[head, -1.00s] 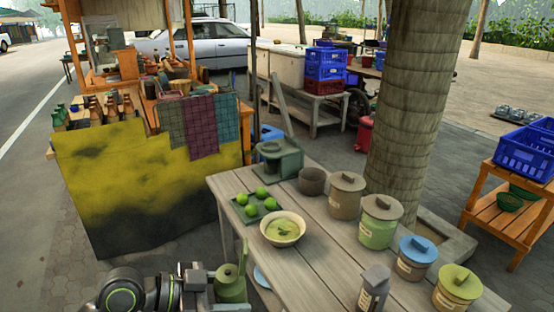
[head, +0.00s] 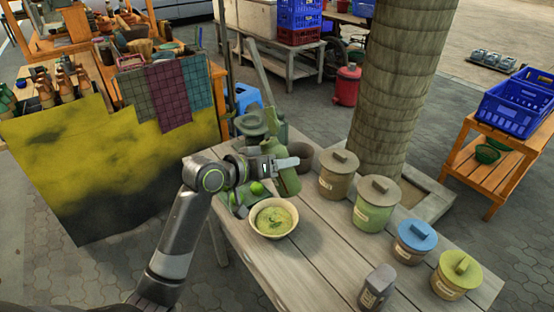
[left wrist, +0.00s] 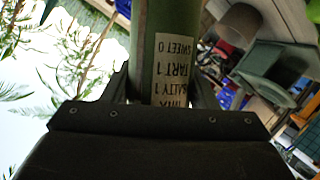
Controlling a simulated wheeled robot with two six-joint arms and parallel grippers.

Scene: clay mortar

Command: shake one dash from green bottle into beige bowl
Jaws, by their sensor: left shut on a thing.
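The green bottle (head: 288,182) is held by my left gripper (head: 284,163) over the table, above and slightly right of the bowl in the head view. It looks somewhat tilted; I cannot tell which way its mouth points. The beige bowl (head: 272,235) stands upright on the wooden table (head: 310,270) and holds a pale green liquid with a darker green leaf. No drops show. My right gripper is not in view.
Limes (head: 257,188) and a green tray (head: 237,210) are partly hidden behind my left arm. Lidded jars (head: 366,215) line the table's right side; a grey shaker (head: 377,290) stands at the front.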

